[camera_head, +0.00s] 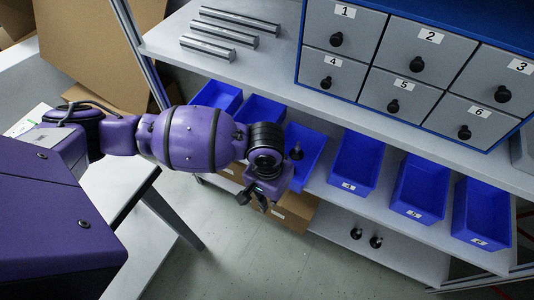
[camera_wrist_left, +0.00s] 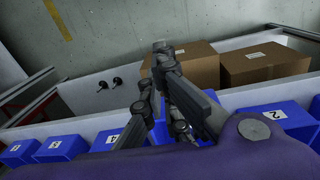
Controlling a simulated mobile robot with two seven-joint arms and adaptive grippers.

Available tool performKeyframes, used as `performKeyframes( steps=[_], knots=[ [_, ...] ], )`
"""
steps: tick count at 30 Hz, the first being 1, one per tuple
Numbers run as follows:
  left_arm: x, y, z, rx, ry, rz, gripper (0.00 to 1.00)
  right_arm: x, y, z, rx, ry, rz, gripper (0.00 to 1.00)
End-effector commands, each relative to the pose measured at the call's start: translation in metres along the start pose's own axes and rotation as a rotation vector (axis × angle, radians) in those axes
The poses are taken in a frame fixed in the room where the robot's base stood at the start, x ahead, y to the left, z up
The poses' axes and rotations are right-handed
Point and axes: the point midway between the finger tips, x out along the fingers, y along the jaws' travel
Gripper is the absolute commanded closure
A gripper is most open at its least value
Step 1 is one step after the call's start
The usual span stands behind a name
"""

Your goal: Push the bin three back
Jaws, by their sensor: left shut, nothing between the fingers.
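Bin three (camera_head: 309,141) is a blue open bin on the middle shelf, left of bin 4; a small black part stands inside it. Its front end and label are hidden behind my left wrist. My left gripper (camera_head: 256,198) points down in front of the shelf edge by bin three, shut and empty. In the left wrist view the gripper (camera_wrist_left: 157,85) covers much of the blue bin between labels 4 and 2. I cannot tell whether the fingers touch it. My right gripper is not in view.
Bin 4 (camera_head: 356,163) stands close on the right, and bin 2 (camera_head: 263,108) on the left. The drawer cabinet (camera_head: 385,60) stands on the shelf above. Cardboard boxes (camera_head: 296,208) and black knobs (camera_head: 366,238) lie below. Floor in front is clear.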

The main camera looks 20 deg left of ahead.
Motion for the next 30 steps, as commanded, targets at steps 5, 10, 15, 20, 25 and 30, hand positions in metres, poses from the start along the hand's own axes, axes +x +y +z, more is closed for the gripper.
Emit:
performKeyframes(
  steps=[5,10,15,20,25,30],
  knots=[
    [-0.015,-0.019,-0.014,-0.035,-0.003,-0.064,1.0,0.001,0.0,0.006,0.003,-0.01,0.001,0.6],
    [0.001,-0.02,-0.015,-0.037,-0.004,-0.066,1.0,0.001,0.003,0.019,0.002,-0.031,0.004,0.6],
    [0.036,-0.022,-0.014,-0.036,-0.004,-0.066,1.0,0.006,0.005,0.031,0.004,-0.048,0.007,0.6],
    [0.071,-0.024,-0.015,-0.035,-0.003,-0.065,1.0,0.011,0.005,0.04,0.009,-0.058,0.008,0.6],
    [0.084,-0.025,-0.033,-0.035,0.003,-0.065,1.0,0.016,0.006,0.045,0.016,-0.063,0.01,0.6],
    [0.083,-0.025,-0.05,-0.034,0.001,-0.064,1.0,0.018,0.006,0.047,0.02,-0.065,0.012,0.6]
  ],
)
